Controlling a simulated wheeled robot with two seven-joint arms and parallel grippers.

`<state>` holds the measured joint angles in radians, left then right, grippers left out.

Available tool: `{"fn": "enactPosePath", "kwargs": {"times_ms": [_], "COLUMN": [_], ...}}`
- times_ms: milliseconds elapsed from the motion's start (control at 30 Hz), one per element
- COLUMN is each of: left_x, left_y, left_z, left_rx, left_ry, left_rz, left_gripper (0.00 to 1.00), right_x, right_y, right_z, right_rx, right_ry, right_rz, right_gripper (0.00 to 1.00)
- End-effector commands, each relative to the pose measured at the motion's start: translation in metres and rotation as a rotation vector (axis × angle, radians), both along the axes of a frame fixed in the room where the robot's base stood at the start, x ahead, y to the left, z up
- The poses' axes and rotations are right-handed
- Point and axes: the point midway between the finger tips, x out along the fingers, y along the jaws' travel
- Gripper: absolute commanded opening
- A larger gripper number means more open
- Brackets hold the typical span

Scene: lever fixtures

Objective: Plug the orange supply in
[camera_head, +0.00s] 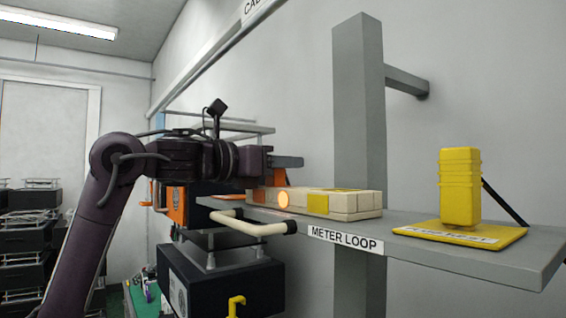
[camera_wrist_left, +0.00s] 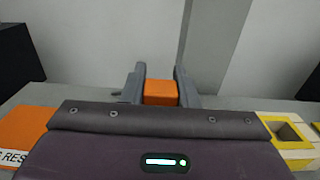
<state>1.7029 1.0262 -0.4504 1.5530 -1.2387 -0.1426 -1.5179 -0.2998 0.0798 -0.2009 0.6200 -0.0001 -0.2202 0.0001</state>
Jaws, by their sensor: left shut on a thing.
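My left gripper (camera_head: 288,163) reaches in over the shelf from the left. In the left wrist view its two fingers (camera_wrist_left: 160,88) are shut on an orange block (camera_wrist_left: 160,93), which I take as the orange supply. A long cream block (camera_head: 350,203) lies on the shelf, with a yellow section (camera_head: 318,204) and a glowing orange round light (camera_head: 284,199). In the left wrist view, a cream and yellow part with a square opening (camera_wrist_left: 288,132) shows at the right. My right gripper is not in view.
The grey shelf (camera_head: 480,258) carries a "METER LOOP" label. A ribbed yellow plug (camera_head: 460,188) stands upright on a yellow plate (camera_head: 420,232) at the right. A grey post (camera_head: 357,110) rises behind the cream block. An orange plate (camera_wrist_left: 22,128) lies at the left of the wrist view.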

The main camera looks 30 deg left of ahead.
Motion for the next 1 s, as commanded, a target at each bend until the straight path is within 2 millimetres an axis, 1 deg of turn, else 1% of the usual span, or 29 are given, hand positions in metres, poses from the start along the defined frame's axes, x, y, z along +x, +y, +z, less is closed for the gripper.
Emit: {"fn": "enactPosePath", "kwargs": {"times_ms": [133,167,300,333,567,667,767,1000], "left_x": [0.000,0.000,0.000,0.000,0.000,-0.004,-0.016,-0.054], "left_y": [0.000,0.000,0.000,0.000,0.000,0.002,0.007,0.023], "left_z": [0.000,0.000,0.000,0.000,0.000,-0.001,-0.002,-0.002], "left_rx": [0.000,0.000,0.000,0.000,0.000,0.001,0.000,-0.001], "left_ry": [0.000,0.000,0.000,0.000,0.001,0.000,-0.003,-0.004], "left_rz": [0.000,0.000,0.000,0.000,0.000,0.001,0.003,0.002], "left_gripper": [0.04,0.31,0.49,0.52,0.52,0.52,0.52,0.52], "right_x": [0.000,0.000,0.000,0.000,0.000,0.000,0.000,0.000], "right_y": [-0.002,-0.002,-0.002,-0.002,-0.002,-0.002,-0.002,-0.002], "right_z": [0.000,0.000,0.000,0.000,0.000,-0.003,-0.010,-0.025], "right_rx": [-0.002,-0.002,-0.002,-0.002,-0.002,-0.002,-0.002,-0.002], "right_ry": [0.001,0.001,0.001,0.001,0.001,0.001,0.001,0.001], "right_rz": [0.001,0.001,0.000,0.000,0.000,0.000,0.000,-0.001], "right_gripper": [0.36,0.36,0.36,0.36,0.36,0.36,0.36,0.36]}}
